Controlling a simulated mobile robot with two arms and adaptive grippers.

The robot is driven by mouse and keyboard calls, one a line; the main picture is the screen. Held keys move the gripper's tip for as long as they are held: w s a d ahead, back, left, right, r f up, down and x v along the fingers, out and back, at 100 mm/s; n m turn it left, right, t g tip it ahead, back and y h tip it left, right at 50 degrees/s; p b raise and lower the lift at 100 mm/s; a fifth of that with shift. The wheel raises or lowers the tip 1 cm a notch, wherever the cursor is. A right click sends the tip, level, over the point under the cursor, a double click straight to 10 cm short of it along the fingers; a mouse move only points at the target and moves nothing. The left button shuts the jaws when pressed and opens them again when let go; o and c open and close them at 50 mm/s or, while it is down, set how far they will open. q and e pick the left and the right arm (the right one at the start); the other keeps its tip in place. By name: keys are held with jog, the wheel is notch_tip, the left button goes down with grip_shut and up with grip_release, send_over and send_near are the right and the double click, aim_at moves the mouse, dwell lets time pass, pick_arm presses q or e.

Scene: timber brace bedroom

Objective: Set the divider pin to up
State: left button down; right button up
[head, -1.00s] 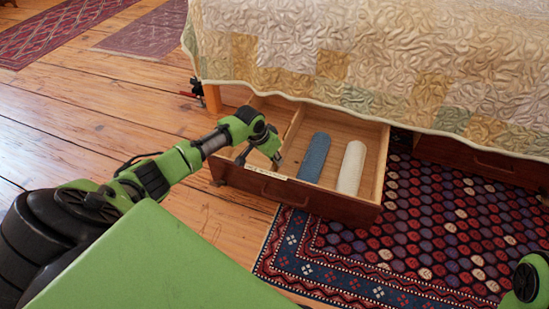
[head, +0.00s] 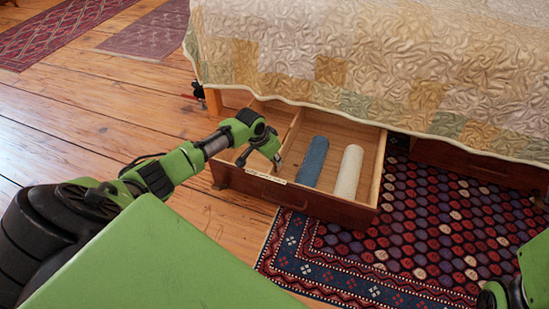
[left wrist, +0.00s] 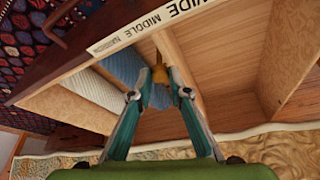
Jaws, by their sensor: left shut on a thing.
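The open drawer (head: 345,208) under the bed has a wooden divider (head: 291,133) running front to back, also seen in the left wrist view (left wrist: 170,48). A small brass-coloured divider pin (left wrist: 160,73) shows at the divider near the drawer front. My left gripper (head: 276,161) reaches down over the front of the drawer. In the left wrist view its fingers (left wrist: 161,85) are closed around the pin. Whether the pin is up or down is hard to tell.
A blue roll (head: 313,160) and a white roll (head: 348,172) lie in the right compartment. A label strip (left wrist: 150,28) reading WIDE, MIDDLE, NARROW runs along the front edge. The quilted bed (head: 390,60) overhangs the drawer's back. A patterned rug (head: 420,230) lies right.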

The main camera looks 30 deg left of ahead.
pick_arm(q)
jog(key=c, duration=1.9)
grip_release()
jog(key=shift+r, duration=0.15)
jog(key=v, duration=1.2)
jog(key=shift+a, duration=0.1)
